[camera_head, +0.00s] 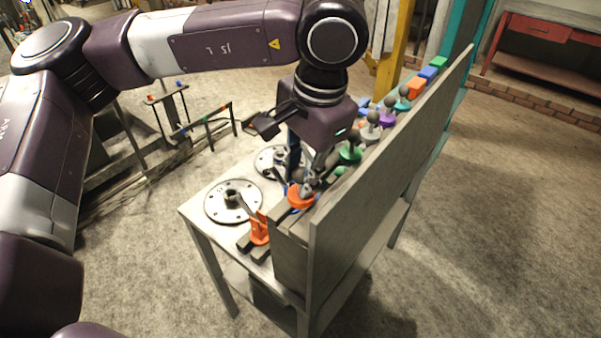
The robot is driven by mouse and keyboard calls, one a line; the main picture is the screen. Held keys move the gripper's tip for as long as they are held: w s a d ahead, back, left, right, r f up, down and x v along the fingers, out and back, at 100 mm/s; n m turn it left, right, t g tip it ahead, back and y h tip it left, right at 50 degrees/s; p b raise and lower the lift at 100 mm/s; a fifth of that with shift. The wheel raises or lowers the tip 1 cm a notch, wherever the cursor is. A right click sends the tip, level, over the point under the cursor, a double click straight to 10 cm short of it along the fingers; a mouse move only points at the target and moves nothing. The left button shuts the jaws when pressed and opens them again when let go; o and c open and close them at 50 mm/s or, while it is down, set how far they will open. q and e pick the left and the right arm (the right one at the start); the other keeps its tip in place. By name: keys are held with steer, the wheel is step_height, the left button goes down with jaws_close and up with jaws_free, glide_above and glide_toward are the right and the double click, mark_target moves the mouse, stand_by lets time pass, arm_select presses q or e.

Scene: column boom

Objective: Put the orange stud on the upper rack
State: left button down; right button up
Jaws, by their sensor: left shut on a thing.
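My left gripper (304,182) reaches down from above at the near end of the bench and is shut on the orange stud (299,199). The stud has a round orange collar and a grey top between the fingers, which partly hide it. It is at the near end of a dark grey block; I cannot tell whether it touches the block. The rack (292,252) runs away from me along the left side of a tall grey panel, which hides part of it. My right gripper is not in view.
Grey-topped studs with green (351,153), purple (387,117) and other collars stand in a row behind. Coloured blocks (417,87) line the far end. An orange piece (260,228) stands nearer. The grey panel (375,160) rises close on the right. Round flanged plates (218,208) lie left.

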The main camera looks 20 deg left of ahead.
arm_select(q)
steer(key=shift+f+b, duration=0.85)
steer(key=shift+f, duration=0.25)
steer(key=c, duration=2)
jaws_free()
steer(key=shift+o, duration=0.2)
steer(key=shift+r, duration=0.15)
steer(key=shift+r+p, duration=2.4)
steer(key=shift+r, duration=1.2)
